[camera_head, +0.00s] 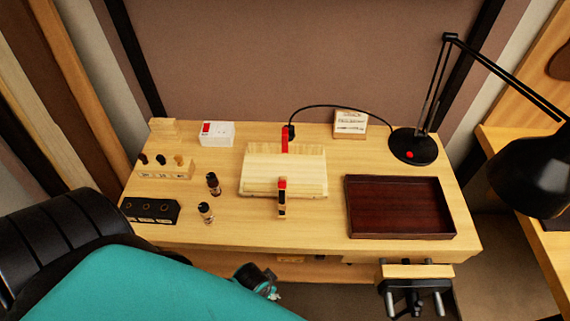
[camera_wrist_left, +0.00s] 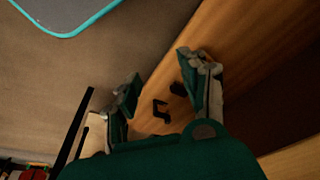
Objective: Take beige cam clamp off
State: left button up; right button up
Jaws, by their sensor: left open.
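A pale wooden workpiece (camera_head: 284,168) lies in the middle of the bench. A small upright clamp (camera_head: 282,200) with a red top, a beige part and dark parts stands at its front edge. A red clamp-like piece (camera_head: 285,140) stands at its back edge. I cannot tell for sure which one is the beige cam clamp. My left gripper (camera_head: 257,280) is low at the bench's front edge, below and apart from the front clamp. In the left wrist view the left gripper (camera_wrist_left: 163,85) has its fingers spread, with nothing held. My right gripper is not in view.
A dark red tray (camera_head: 400,207) and a black lamp (camera_head: 413,147) are on the right. Two small bottles (camera_head: 206,212), a black holed block (camera_head: 150,210) and a wooden rack (camera_head: 165,170) are left. A vise (camera_head: 415,285) juts from the front right.

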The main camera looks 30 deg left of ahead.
pick_arm(q)
jog(key=w+r+p, duration=0.2)
jog(key=r+p, duration=0.1)
jog(key=r, duration=0.7)
jog(key=w+r+p, duration=0.2)
jog(key=r, duration=0.9)
notch_tip(320, 180, up, 20)
jog(key=n+t+y+p, duration=0.1)
jog(key=n+y+p, duration=0.2)
jog(key=n, duration=0.6)
send_over(282, 181)
jog(key=s+d, duration=0.3)
jog(key=s, duration=0.2)
jog(key=x, duration=0.5)
jog(key=p+x, duration=0.1)
jog(key=x, duration=1)
jog(key=shift+w+d+f, duration=0.2)
jog(key=shift+w+d, duration=0.1)
jog(key=shift+d, duration=0.05)
jog(key=shift+t, duration=0.3)
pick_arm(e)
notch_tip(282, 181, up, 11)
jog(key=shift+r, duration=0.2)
pick_arm(q)
grip_shut()
